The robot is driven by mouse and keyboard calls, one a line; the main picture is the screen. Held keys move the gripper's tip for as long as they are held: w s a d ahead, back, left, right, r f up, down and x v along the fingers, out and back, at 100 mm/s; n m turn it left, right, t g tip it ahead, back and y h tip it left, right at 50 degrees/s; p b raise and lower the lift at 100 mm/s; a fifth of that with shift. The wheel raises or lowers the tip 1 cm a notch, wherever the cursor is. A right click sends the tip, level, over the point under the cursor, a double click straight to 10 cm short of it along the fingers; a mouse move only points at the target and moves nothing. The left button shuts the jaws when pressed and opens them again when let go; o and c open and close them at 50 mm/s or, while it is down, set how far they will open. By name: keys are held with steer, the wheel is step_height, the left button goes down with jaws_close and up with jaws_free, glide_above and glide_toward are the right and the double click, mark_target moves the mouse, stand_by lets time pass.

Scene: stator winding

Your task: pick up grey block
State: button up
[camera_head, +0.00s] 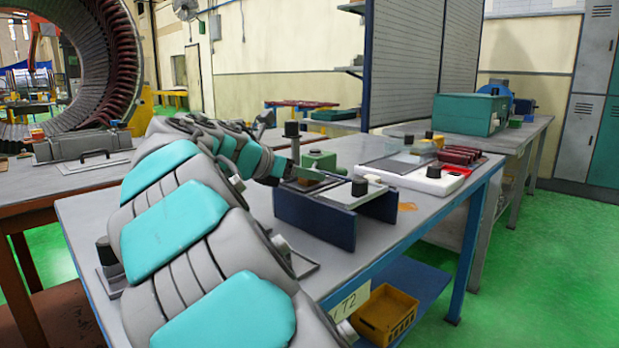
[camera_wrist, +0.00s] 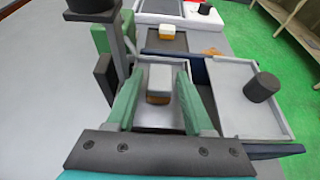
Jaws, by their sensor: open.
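In the wrist view, a grey-topped block (camera_wrist: 160,78) with an orange-brown lower part sits in a pale grey tray (camera_wrist: 150,115). My gripper (camera_wrist: 161,75) has its two green fingers apart, one on each side of the block. Gaps show between the fingers and the block, so it is open and not holding it. In the head view, my gripper (camera_head: 325,174) is over the blue-sided stand (camera_head: 315,216) on the workbench. I cannot make out the block between the fingers there.
A black knob (camera_wrist: 262,87) stands on a grey plate right of the block. A dark post (camera_wrist: 92,8) and a green part (camera_wrist: 101,38) stand close on the left. Another pale-topped orange block (camera_wrist: 167,37) lies beyond. The bench's left part (camera_head: 85,215) has bare room.

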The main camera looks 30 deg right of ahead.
steer(key=shift+w+d+f, duration=0.2)
steer(key=shift+d, duration=0.3)
steer(key=shift+c, duration=0.3)
jaws_close()
